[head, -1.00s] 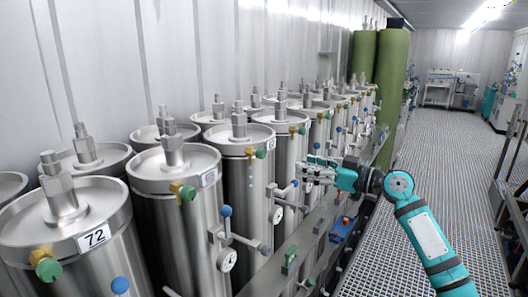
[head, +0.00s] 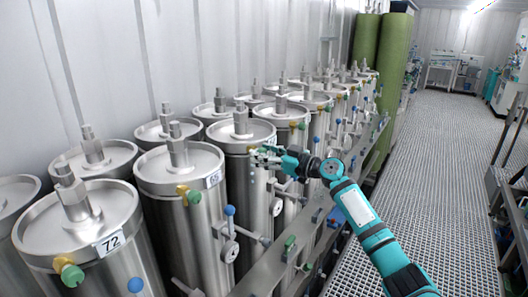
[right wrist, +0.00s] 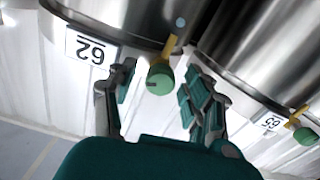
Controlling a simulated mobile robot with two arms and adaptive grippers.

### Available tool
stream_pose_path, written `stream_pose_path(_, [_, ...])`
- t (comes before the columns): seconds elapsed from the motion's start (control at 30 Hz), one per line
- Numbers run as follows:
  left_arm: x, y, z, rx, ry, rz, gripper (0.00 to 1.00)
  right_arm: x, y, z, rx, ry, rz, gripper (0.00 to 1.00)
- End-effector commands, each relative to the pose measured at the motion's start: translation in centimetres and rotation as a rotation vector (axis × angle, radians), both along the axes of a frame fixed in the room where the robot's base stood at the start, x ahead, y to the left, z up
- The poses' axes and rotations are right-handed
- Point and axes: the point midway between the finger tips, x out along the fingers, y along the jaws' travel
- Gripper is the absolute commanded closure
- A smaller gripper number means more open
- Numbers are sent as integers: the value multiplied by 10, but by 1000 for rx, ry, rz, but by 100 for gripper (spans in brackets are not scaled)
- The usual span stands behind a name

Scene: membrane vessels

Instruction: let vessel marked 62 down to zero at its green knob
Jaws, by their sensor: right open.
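The vessel marked 62 (head: 243,195) is a steel cylinder with a flat lid and a top fitting. Its label 62 (right wrist: 91,51) appears upside down in the right wrist view. Its green knob (right wrist: 160,78) sits on a yellow stem below the rim, between my spread fingers. My right gripper (right wrist: 158,98) is open, one finger on each side of the knob, with visible gaps. In the head view my right gripper (head: 264,156) is at the front of this vessel's rim and partly hides the knob and label. My left gripper is not in view.
The vessel marked 65 (head: 188,225) stands next to it, its label also in the right wrist view (right wrist: 272,122). The vessel marked 72 (head: 110,262) is nearer. Blue-knobbed valves and gauges (head: 229,250) stick out in front. The grated aisle (head: 440,190) is clear.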

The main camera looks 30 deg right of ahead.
Motion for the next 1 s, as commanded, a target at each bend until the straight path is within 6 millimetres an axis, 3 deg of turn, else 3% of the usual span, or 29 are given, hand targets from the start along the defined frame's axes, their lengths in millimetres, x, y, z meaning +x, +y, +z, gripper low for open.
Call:
stream_pose_path(0.1, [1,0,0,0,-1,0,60,0,0,0,0,0,0,49])
stream_pose_path(0.5, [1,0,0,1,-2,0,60,0,0,0,1,0,0,100])
stream_pose_path(1.0, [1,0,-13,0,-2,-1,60,0,0,-3,116,48,0,100])
